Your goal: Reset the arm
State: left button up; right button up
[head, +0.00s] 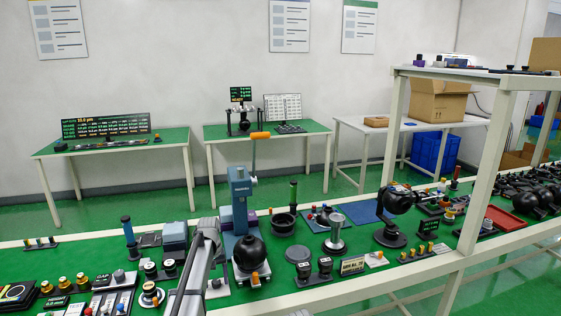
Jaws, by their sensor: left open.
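My left gripper (207,235) rises from the bottom edge of the head view, left of centre, as a grey, long shape over the front of the green-topped bench. It is open, and I see nothing held in it. It appears in front of a blue press-like stand (239,190) with an orange-tipped lever, and left of a black ball-shaped device (249,254). Whether it touches anything on the bench cannot be told. My right gripper is not in view.
The bench is crowded with small parts: knobs on the left, a silver spool-like stand (335,235), a black gimbal camera (392,214) and a red tray (505,218). A white shelf frame (486,165) stands at right. Back tables stand along the wall.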

pick_arm(q)
jog(key=n, duration=0.6)
jog(key=shift+r+p, duration=0.55)
